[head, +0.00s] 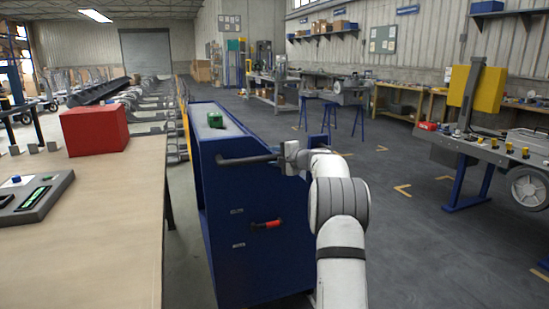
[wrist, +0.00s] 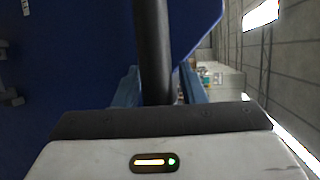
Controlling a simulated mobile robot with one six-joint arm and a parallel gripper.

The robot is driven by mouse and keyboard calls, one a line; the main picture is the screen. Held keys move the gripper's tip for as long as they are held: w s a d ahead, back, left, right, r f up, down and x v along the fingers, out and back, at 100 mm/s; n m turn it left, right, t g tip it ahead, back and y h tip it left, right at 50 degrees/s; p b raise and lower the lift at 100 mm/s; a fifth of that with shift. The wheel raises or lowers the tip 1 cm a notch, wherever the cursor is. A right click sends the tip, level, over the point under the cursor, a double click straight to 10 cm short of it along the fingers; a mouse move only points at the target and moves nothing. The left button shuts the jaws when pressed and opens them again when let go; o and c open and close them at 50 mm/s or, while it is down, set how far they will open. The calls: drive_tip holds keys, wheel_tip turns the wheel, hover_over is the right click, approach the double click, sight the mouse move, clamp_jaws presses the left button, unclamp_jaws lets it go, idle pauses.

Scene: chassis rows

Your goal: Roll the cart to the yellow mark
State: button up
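The blue cart (head: 255,245) stands upright just ahead in the head view, with a dark push handle (head: 245,159) along its near top edge. My gripper (head: 300,155) is at the right end of this handle. In the wrist view the dark handle bar (wrist: 153,45) passes between my two blue fingers (wrist: 160,88). A narrow gap shows on the bar's right side; whether the fingers press on it is unclear. Yellow corner marks (head: 402,190) lie on the floor to the right of the cart and ahead, apart from it.
A green item (head: 215,119) sits on the cart top. A wooden table (head: 95,235) with a red box (head: 95,131) is close on the cart's left. A grey bench (head: 490,155) stands at the right, blue trestles (head: 345,120) farther back. Grey floor between is clear.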

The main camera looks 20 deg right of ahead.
drive_tip(key=shift+o, duration=0.7)
drive_tip(key=shift+f, duration=0.1)
drive_tip(key=shift+s, duration=0.1)
drive_tip(key=v, duration=0.7)
drive_tip(key=shift+s, duration=0.3)
drive_tip(key=shift+d, duration=0.1)
